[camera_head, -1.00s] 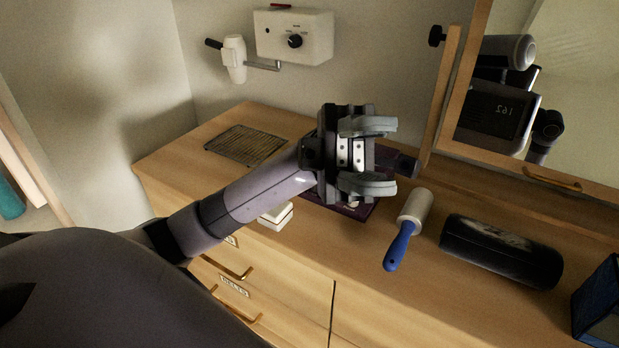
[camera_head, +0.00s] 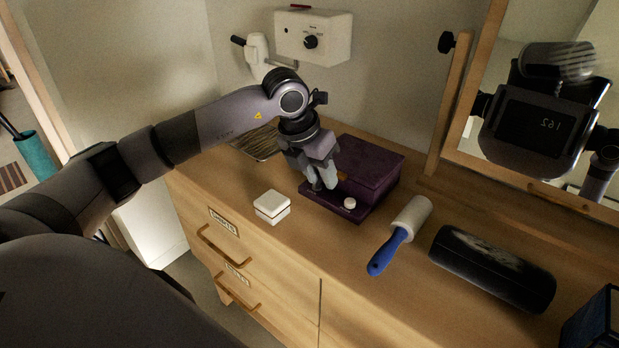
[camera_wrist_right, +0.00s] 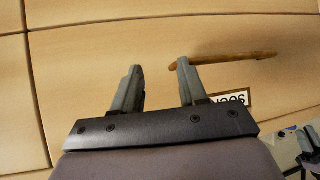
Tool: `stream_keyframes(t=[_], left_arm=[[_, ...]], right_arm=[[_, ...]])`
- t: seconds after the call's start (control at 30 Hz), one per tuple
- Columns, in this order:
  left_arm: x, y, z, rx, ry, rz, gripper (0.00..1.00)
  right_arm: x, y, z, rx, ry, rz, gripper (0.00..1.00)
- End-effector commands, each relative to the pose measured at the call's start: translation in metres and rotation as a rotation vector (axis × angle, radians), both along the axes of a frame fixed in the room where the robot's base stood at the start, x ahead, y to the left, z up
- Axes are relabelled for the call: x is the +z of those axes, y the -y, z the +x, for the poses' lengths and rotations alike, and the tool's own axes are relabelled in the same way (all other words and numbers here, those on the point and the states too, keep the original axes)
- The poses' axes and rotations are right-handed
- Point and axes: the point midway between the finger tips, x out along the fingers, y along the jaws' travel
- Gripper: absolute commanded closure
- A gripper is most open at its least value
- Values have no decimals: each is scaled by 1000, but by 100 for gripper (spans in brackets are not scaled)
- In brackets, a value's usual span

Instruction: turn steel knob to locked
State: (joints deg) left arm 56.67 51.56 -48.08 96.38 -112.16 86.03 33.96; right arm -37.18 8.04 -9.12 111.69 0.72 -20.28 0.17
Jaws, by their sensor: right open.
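A dark purple box (camera_head: 373,162) stands on the dresser top, with a low ledge along its front. A pale round knob (camera_head: 350,203) sits on the ledge. My left gripper (camera_head: 325,186) points down at the ledge, just left of the pale knob. Its fingers look close together, and whether they hold anything is hidden. No steel knob can be made out; the gripper covers part of the ledge. My right gripper (camera_wrist_right: 159,68) is open and empty in the right wrist view, in front of the drawer fronts near a wooden handle (camera_wrist_right: 235,58).
A white box (camera_head: 272,206) lies left of the purple box. A lint roller (camera_head: 400,235) and a dark cylinder (camera_head: 492,268) lie to the right. A wire rack (camera_head: 258,143) is behind my left arm. A mirror (camera_head: 545,120) stands at the back right. A white wall unit (camera_head: 313,36) hangs above.

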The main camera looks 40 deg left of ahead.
Motion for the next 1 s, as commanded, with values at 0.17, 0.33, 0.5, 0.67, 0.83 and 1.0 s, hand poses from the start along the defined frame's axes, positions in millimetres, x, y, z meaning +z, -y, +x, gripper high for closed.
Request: stream_keyframes(t=[0.17, 0.33, 0.5, 0.67, 0.83, 1.0], left_arm=[[7, -36, 14, 65, 63, 131, 66], [-3, -42, 20, 75, 68, 150, 66], [-28, -41, 30, 75, 67, 148, 66], [-47, -41, 39, 74, 68, 147, 66], [-57, -41, 42, 73, 71, 148, 66], [-58, -41, 43, 72, 72, 147, 66]], right_arm=[[1, 0, 0, 0, 0, 0, 58], [4, 0, 0, 0, 0, 0, 58], [8, 0, 0, 0, 0, 0, 58], [10, 0, 0, 0, 0, 0, 58], [11, 0, 0, -1, 0, 1, 58], [11, 0, 0, -1, 0, 1, 58]])
